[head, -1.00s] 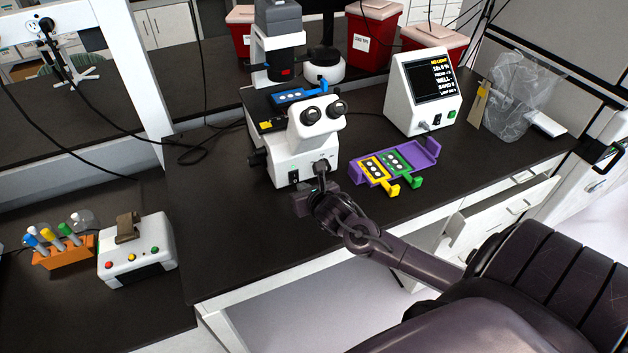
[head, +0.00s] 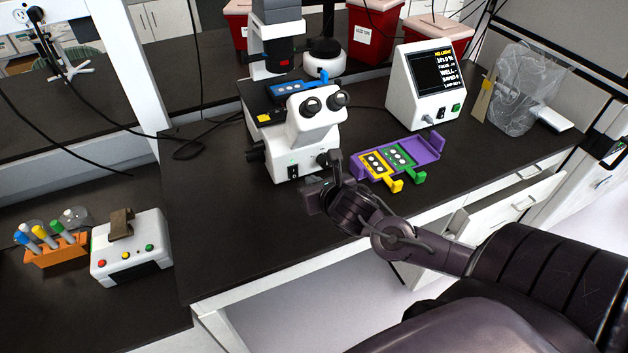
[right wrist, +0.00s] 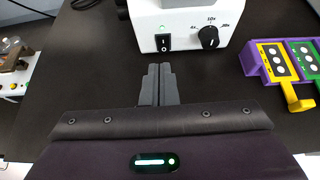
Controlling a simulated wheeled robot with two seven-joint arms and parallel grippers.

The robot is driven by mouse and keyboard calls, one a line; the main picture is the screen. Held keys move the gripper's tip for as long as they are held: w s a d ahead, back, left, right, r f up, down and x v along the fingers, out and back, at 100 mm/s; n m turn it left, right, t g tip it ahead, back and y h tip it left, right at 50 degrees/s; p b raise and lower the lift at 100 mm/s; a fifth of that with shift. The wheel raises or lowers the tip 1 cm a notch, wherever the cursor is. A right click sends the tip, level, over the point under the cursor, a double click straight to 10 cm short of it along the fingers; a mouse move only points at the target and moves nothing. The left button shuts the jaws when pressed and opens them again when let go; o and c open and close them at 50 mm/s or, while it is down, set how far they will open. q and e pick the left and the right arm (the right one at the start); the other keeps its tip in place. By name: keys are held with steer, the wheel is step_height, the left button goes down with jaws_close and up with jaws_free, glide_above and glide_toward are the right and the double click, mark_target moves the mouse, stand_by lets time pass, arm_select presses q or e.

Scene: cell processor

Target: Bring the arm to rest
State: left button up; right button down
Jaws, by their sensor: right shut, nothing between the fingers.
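My right gripper (head: 322,180) is over the front of the dark bench, just before the white microscope (head: 301,160). In the right wrist view its two fingers (right wrist: 159,84) are together with nothing between them. They point toward the microscope's front panel, which has a black switch (right wrist: 163,42) and a black dial (right wrist: 209,38), and a gap of bare bench shows between. My left gripper is in neither view.
A purple tray (head: 432,146) with a yellow and a green slide holder lies right of my right gripper. A white display box (head: 425,90) stands behind it. An orange tube rack (head: 55,252) and a white button box (head: 130,250) stand at left. An open drawer (head: 510,205) is at right.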

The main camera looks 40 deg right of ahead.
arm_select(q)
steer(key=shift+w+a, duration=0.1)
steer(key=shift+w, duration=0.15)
arm_select(e)
steer(key=shift+f, duration=0.1)
steer(key=s+a+f+m+g+y, duration=0.1)
steer(key=s+a+f+m+g, duration=0.3)
steer(key=m, duration=0.7)
steer(key=s+a+r+m+g+y, duration=0.1)
steer(key=s+a+m+g, duration=0.1)
steer(key=s+a+m, duration=0.6)
steer(key=s+a+f+m+g+y, duration=0.15)
steer(key=s+m, duration=0.25)
steer(key=m, duration=0.9)
step_height(320, 180, down, 35)
steer(key=s+g+b, duration=0.2)
steer(key=b, duration=0.3)
arm_select(q)
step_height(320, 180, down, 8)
steer(key=b, duration=0.3)
arm_select(e)
steer(key=s+d+f, duration=0.1)
steer(key=s+f, duration=0.8)
steer(key=f, duration=0.1)
steer(key=s+d+f+n+g, duration=0.1)
steer(key=s+d+f, duration=0.1)
steer(key=s+f, duration=0.8)
steer(key=shift+s+d+f+h, duration=0.25)
steer(key=shift+f+h, duration=0.1)
steer(key=shift+f, duration=0.2)
